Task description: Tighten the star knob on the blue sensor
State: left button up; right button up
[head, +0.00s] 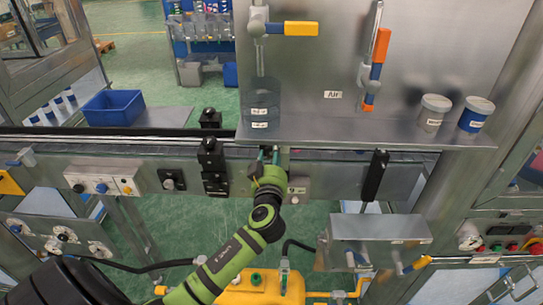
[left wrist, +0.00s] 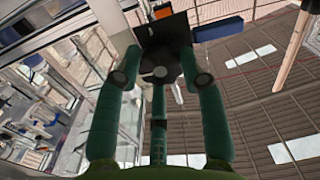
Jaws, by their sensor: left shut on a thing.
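A blue block (left wrist: 218,30), which looks like part of the sensor, sticks out to the right behind the knob. In the head view my gripper hides the knob, and I cannot make out the sensor there. My right gripper is not in view.
A steel panel with an orange-handled valve (head: 381,45) and a yellow-handled valve (head: 300,29) rises behind the rail. Black brackets (head: 214,168) sit on the rail left of my gripper.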

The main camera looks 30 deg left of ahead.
pick_arm(q)
jog(key=shift+a+r, duration=0.1)
jog(key=shift+r, duration=0.05)
jog(key=m, duration=0.3)
jog(key=shift+b, duration=0.3)
jog(key=m, duration=0.5)
jog(key=m+p, duration=0.1)
jog(key=m, duration=0.3)
jog(key=m+p, duration=0.1)
jog(key=m, duration=0.4)
jog(key=shift+d+f+m, duration=0.25)
jog(key=shift+d+m, duration=0.05)
jog(key=shift+f, duration=0.2)
jog(key=o, duration=0.9)
jog(key=shift+o, duration=1.2)
jog(key=shift+w, duration=0.1)
jog(key=shift+w+d, duration=0.1)
